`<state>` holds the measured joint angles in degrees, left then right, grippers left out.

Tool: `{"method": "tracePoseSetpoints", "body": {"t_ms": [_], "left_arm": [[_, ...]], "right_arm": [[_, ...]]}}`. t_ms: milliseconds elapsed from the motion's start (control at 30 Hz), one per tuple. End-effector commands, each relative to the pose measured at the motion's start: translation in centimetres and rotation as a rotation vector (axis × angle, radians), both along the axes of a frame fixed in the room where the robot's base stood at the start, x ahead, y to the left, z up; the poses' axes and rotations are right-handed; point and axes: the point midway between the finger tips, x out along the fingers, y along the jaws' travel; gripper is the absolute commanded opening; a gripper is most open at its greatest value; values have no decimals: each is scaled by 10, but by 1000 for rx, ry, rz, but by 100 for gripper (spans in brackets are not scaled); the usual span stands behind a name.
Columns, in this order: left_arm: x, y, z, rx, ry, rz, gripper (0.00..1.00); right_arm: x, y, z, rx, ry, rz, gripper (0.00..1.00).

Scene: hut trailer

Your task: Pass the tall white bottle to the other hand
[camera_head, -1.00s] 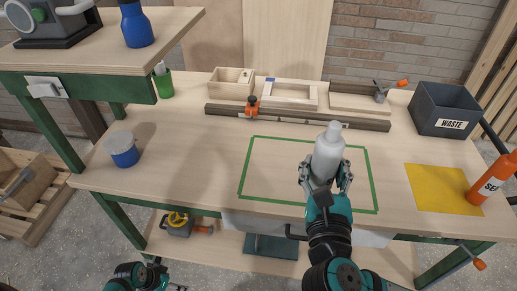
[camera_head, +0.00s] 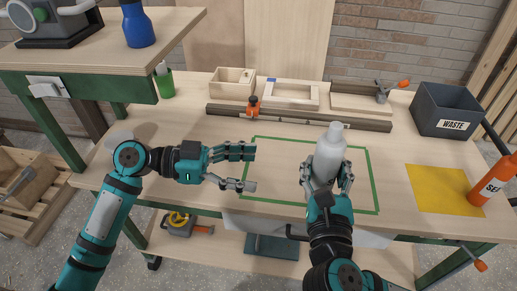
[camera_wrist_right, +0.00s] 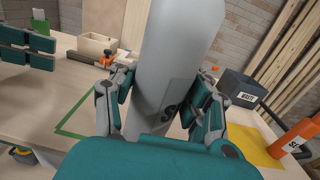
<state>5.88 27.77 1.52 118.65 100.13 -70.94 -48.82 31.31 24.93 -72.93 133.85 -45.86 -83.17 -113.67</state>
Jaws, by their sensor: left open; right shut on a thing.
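The tall white bottle (camera_head: 329,152) is upright in my right gripper (camera_head: 326,183), over the green-taped rectangle on the workbench. The right gripper is shut on its lower part. In the right wrist view the bottle (camera_wrist_right: 168,70) fills the middle, with fingers (camera_wrist_right: 160,110) on both sides of it. My left gripper (camera_head: 247,168) is open and empty, to the left of the bottle, its fingers pointing right toward it with a clear gap between. Its fingers (camera_wrist_right: 28,48) also show at the left edge of the right wrist view.
The green tape outline (camera_head: 372,180) surrounds bare benchtop. A yellow sheet (camera_head: 443,190), an orange bottle (camera_head: 492,180) and a grey waste bin (camera_head: 445,110) are at the right. A wooden box (camera_head: 232,83), a frame and an orange clamp (camera_head: 253,104) stand at the back.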

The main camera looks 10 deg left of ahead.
Motion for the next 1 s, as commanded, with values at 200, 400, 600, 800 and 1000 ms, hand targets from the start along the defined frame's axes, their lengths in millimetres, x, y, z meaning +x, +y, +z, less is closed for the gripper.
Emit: {"method": "tracePoseSetpoints", "body": {"t_ms": [200, 400, 600, 800, 1000], "left_arm": [[-5, -27, 52, -106, -90, -72, 74], [-4, -42, 61, -125, -101, -84, 74], [2, -76, 61, -126, -102, -84, 74], [9, -114, 60, -125, -100, -82, 74], [14, -139, 60, -123, -99, -82, 74]], "right_arm": [[0, 0, 1, 1, -3, 0, 0], [0, 0, 1, 1, -3, 0, 0], [0, 0, 1, 1, -3, 0, 0], [0, 0, 1, 1, -3, 0, 0], [0, 0, 1, 1, -3, 0, 0]]}}
